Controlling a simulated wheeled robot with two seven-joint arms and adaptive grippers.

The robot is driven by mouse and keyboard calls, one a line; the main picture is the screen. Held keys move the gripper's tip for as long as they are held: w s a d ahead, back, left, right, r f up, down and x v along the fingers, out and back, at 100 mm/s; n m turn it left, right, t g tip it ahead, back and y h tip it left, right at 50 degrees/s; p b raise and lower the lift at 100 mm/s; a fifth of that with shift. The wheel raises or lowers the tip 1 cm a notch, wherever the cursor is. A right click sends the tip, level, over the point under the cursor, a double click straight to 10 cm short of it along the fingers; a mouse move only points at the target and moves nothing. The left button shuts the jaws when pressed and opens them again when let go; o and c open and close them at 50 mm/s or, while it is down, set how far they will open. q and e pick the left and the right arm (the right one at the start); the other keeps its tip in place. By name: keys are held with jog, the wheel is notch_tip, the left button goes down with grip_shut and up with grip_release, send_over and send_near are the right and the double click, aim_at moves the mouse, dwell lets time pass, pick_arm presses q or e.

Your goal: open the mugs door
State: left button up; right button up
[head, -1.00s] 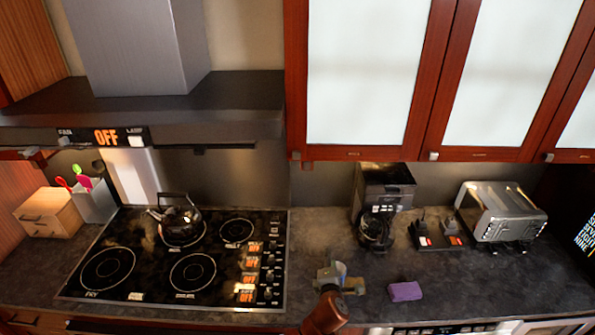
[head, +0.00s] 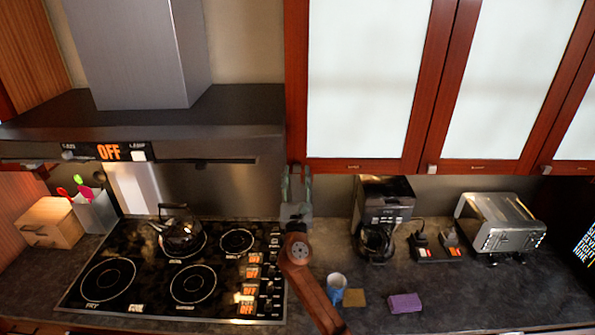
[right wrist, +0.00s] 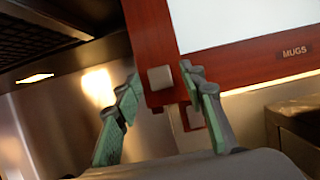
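The mugs door (head: 363,80) is the wide frosted-glass cabinet door with a red-brown wood frame, and it looks shut. In the right wrist view its frame (right wrist: 228,68) carries a "MUGS" label (right wrist: 295,51). A small pale square knob (right wrist: 161,78) sits at the door's lower left corner. My right gripper (head: 296,174) is raised to that corner in the head view. In the right wrist view the open gripper (right wrist: 160,77) has its green-padded fingers either side of the knob, with gaps visible on both sides. My left gripper is in no view.
The range hood (head: 200,125) is close on the left, above the black stove (head: 130,268) and kettle (head: 178,232). A blue cup (head: 337,288), purple sponge (head: 405,303), coffee maker (head: 383,205) and toaster (head: 500,222) stand on the counter below. More cabinet doors lie right.

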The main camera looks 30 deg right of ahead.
jog(key=shift+w+d+r, duration=0.2)
jog(key=shift+w+d, duration=0.15)
jog(key=shift+w, duration=0.1)
grip_shut()
dwell(0.4)
